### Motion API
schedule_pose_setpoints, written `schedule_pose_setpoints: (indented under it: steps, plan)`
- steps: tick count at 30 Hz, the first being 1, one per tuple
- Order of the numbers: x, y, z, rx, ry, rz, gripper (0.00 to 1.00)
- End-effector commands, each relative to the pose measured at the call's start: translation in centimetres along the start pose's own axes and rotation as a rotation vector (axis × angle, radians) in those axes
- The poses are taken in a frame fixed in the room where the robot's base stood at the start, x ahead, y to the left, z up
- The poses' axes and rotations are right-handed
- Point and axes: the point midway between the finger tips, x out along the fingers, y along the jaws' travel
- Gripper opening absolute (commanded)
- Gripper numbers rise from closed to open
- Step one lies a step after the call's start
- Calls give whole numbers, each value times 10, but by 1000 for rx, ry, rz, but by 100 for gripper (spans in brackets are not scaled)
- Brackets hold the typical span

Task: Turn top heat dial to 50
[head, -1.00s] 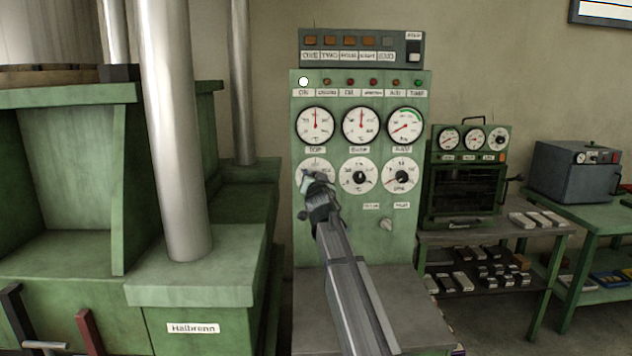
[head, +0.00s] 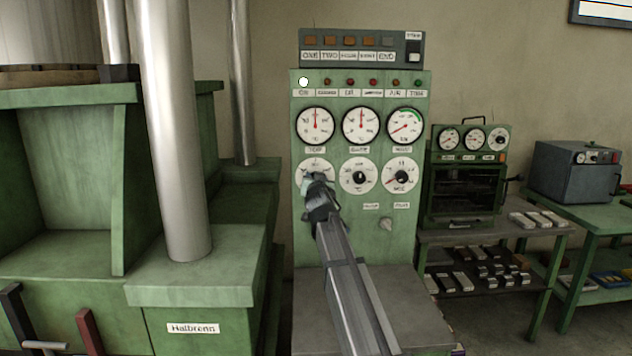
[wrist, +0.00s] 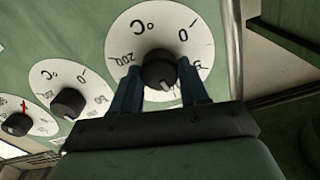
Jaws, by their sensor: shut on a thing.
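The top heat dial (head: 314,164) is the leftmost white-faced dial in the lower row on the green control panel (head: 350,220). Its lower part is hidden behind my gripper (head: 317,185) in the head view. In the wrist view the dial's white scale (wrist: 125,42) has markings including 0, 200 and °C. My gripper (wrist: 158,80) is shut on its black knob (wrist: 159,72), one finger on each side. The pointer against the scale cannot be read clearly.
The middle dial (head: 359,176) and right dial (head: 401,175) sit beside it. Three gauges, the left one (head: 315,126) above the held dial, fill the row above.

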Motion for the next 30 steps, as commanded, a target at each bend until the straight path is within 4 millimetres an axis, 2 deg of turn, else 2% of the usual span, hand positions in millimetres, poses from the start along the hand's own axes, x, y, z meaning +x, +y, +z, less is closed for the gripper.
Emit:
schedule_pose_setpoints:
  steps: [18, 30]
  plan:
    - [0, -1, 1, -562, -3, 1, 14]
    - [0, -1, 1, -819, -4, 1, 14]
